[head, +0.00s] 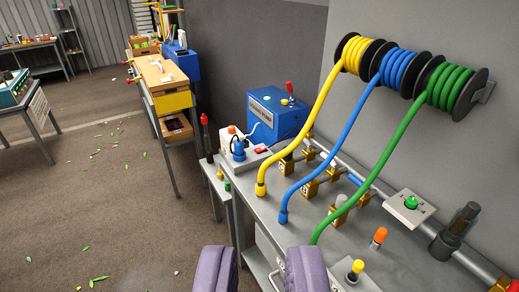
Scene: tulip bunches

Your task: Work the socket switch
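A white socket block (242,157) sits at the far left end of the grey workbench (300,215). A blue plug (239,149) stands on it. A small red switch (262,149) is at its right end; its position is too small to tell. My gripper (261,268) shows at the bottom edge as two purple fingers, open with a wide gap and nothing between them. It is nearer to me than the socket block and well apart from it.
A blue box (277,115) with a red-tipped lever stands behind the socket block. Yellow (319,115), blue (325,163) and green (376,171) hoses hang from wall reels across the bench. A red-topped bottle (207,140) stands left.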

